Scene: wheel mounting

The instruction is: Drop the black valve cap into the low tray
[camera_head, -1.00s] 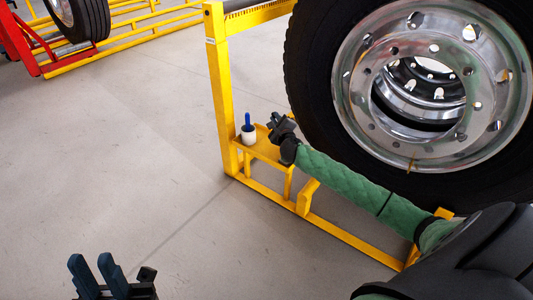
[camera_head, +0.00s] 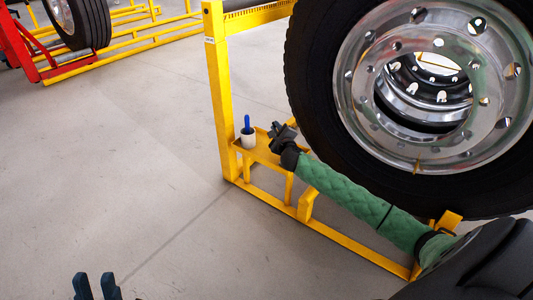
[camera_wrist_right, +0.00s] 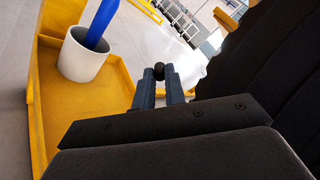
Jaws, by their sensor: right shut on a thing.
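The black valve cap (camera_wrist_right: 158,70) is a small dark round piece at the fingertips of my right gripper (camera_wrist_right: 160,86) in the right wrist view. That gripper is shut on it. In the head view, my right gripper (camera_head: 280,134) is at the right end of the low yellow tray (camera_head: 262,153), close above it; the cap cannot be made out there. The tray also shows at the left of the wrist view (camera_wrist_right: 85,110). My left gripper (camera_head: 97,288) is open and empty at the bottom left of the head view, partly cut off.
A white cup (camera_head: 248,138) with a blue-handled tool (camera_head: 247,121) stands in the tray's left part. A large wheel (camera_head: 330,110) stands right of the tray on the yellow frame (camera_head: 222,90). The floor at left is clear.

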